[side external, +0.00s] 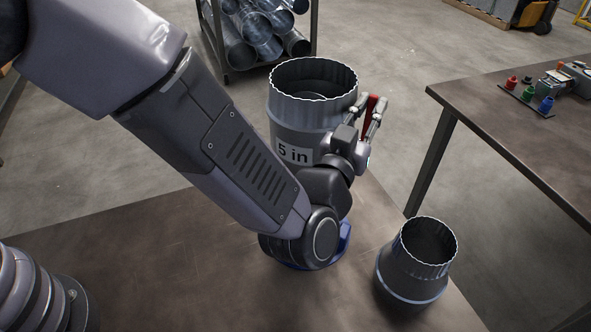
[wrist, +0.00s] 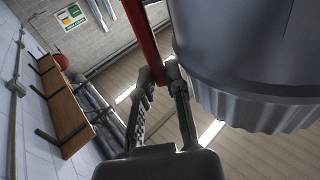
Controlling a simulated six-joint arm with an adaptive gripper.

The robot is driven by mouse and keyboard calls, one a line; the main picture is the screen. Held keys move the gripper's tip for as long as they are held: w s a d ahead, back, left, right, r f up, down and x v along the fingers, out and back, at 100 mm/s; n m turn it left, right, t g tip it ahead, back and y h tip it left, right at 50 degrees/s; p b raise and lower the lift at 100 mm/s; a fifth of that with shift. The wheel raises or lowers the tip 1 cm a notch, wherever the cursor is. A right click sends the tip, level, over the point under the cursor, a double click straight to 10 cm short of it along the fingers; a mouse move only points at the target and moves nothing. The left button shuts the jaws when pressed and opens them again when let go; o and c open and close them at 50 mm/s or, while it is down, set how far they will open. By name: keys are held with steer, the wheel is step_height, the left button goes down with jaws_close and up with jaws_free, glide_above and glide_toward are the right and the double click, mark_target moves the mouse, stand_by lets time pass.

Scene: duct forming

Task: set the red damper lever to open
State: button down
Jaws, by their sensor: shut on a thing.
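The red damper lever (side external: 370,110) stands roughly upright at the right side of a grey duct (side external: 312,118) marked "5 in". My gripper (side external: 367,107) is beside the duct with its fingers around the lever. In the wrist view the red lever (wrist: 146,45) runs down from the top edge, and my gripper (wrist: 160,76) is shut on its end. The crimped rim of the duct (wrist: 250,112) is close to the right finger in that view. My arm hides the lower part of the duct and the lever's base.
A second, tapered duct piece (side external: 415,262) stands on the brown table (side external: 130,240) at the right. A side table (side external: 500,130) with small coloured items is at the far right. A rack of metal pipes (side external: 255,35) stands behind. The left table surface is clear.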

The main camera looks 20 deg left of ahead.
steer(key=shift+s+t, duration=0.2)
steer(key=shift+t, duration=0.2)
steer(key=c, duration=1.1)
jaws_free()
